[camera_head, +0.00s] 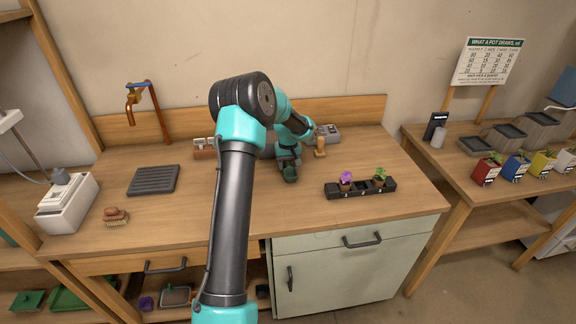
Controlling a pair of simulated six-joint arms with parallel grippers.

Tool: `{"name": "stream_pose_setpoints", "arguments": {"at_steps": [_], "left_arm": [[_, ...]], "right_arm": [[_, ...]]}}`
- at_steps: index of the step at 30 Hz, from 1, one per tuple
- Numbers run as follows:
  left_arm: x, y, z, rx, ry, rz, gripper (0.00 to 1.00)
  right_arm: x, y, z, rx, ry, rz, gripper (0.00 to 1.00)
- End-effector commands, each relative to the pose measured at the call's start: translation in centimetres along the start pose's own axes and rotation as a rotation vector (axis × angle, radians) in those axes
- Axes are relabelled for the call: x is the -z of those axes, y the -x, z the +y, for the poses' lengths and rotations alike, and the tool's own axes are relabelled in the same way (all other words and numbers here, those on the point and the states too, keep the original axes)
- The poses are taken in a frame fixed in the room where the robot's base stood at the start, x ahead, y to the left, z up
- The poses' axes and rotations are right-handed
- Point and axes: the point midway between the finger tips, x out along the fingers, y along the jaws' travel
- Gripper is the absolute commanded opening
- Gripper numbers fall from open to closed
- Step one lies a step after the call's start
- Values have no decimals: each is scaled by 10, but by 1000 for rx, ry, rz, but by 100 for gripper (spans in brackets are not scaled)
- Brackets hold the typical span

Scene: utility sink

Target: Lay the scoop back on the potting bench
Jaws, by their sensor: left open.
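My left arm reaches in over the potting bench (240,240) from the front. My left gripper (289,162) is open, low over the middle of the bench. A small dark green, cup-like thing (290,174) is right at its fingertips. It could be the scoop, but it is too small and too covered by the gripper to be sure. I cannot tell whether the fingers touch it. No other thing is clearly the scoop. My right gripper is not in view.
A wooden upright piece (320,147) stands just right of the gripper. A black tray (360,189) with two potted plants lies at the right front. A dark ribbed mat (153,180), a brush (116,216) and a white box (68,205) are at left. Bare bench lies between.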

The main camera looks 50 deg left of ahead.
Motion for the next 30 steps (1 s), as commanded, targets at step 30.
{"name": "stream_pose_setpoints", "arguments": {"at_steps": [30], "left_arm": [[0,118,0,0,0,0,50]], "right_arm": [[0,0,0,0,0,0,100]]}}
